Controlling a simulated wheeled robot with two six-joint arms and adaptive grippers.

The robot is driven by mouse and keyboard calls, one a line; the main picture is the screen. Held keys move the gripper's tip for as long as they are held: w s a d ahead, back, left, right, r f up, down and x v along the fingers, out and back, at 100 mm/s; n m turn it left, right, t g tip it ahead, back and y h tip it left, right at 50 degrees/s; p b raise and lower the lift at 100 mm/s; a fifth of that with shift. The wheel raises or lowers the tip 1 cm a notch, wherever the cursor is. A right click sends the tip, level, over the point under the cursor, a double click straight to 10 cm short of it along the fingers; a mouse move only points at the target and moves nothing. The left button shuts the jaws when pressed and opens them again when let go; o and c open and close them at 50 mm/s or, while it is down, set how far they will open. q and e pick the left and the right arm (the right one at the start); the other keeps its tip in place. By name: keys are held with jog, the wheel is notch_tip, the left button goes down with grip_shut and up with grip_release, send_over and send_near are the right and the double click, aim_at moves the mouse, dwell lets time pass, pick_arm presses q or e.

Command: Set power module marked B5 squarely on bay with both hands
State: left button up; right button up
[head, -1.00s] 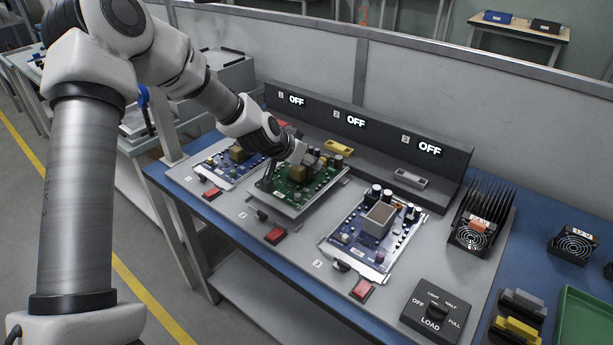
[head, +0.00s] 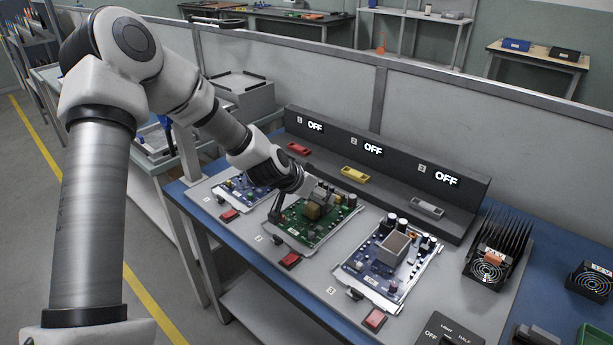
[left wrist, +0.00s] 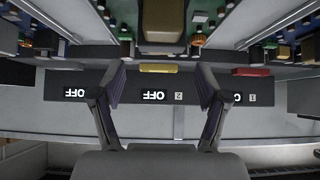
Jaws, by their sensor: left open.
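A green circuit module (head: 326,228) with a tan block and dark capacitors lies on the middle bay, number 2. It looks about flat and in line with its neighbours. I cannot read a B5 mark on it. My left gripper (head: 296,202) is at the module's left far side and partly hides it. In the left wrist view my left gripper (left wrist: 158,78) has its fingers wide apart with nothing between them. The module's edge parts show at the top of that view. My right gripper is not in view.
Blue modules sit on bay 1 (head: 240,187) and bay 3 (head: 372,277). Behind stands a dark console (head: 395,185) with OFF displays and red, yellow (head: 355,173) and grey handles. Red switches (head: 290,260) line the front. A finned heatsink fan (head: 490,265) stands right.

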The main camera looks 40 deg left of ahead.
pick_arm(q)
jog(key=p+v, duration=0.5)
jog(key=v, duration=0.3)
jog(key=shift+s+r, duration=0.15)
jog(key=shift+r, duration=0.05)
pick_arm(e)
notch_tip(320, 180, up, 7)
pick_arm(q)
jog(key=shift+a, duration=0.1)
